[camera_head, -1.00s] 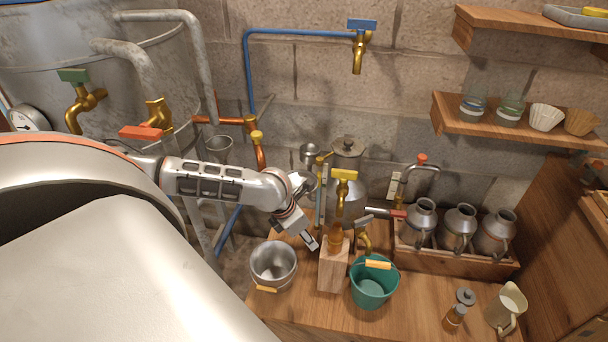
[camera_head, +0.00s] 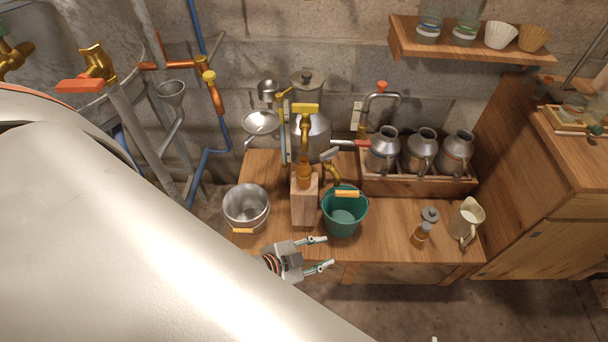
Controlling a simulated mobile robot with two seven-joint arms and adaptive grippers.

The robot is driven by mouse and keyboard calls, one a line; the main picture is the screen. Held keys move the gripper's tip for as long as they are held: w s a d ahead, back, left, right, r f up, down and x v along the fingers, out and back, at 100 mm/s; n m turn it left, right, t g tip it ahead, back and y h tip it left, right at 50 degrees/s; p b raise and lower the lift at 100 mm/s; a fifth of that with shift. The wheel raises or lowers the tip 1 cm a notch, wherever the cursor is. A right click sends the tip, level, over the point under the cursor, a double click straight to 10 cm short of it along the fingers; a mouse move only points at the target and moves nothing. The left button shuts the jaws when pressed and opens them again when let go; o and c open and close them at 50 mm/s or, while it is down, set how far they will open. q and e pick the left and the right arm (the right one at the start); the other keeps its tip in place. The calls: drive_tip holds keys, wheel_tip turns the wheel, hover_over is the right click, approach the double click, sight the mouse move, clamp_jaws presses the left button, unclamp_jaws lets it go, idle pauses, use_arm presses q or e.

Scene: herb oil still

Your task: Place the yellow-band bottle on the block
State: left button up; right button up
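A light wooden block (camera_head: 305,208) stands on the wooden bench between a metal bucket and a green bucket. A small amber bottle (camera_head: 304,174) stands upright on top of it, beneath a yellow-handled brass tap (camera_head: 305,110). I cannot make out a yellow band on this bottle. My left gripper (camera_head: 322,253) is in front of the bench's front edge, below the block in the picture. Its two fingers are spread, with nothing between them, and it is apart from the bottle and block. My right gripper is not in view.
The metal bucket (camera_head: 246,208) and green bucket (camera_head: 344,214) flank the block. A grey-topped amber container (camera_head: 421,232) and a cream jug (camera_head: 467,222) stand at the bench's right. Several metal cans (camera_head: 421,150) stand behind. Banded glasses (camera_head: 466,27) sit on the wall shelf.

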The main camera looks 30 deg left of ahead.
use_arm(q)
drive_tip(key=s+n, duration=0.1)
drive_tip(key=n, duration=0.1)
drive_tip(key=s+a+f+n+y, duration=0.1)
drive_tip(key=s, duration=0.1)
drive_tip(key=s+a+n, duration=0.1)
drive_tip(key=n, duration=0.1)
drive_tip(key=shift+s+a+f+n+y, duration=0.15)
drive_tip(key=shift+f+n+y, duration=0.05)
drive_tip(key=shift+n+y, duration=0.1)
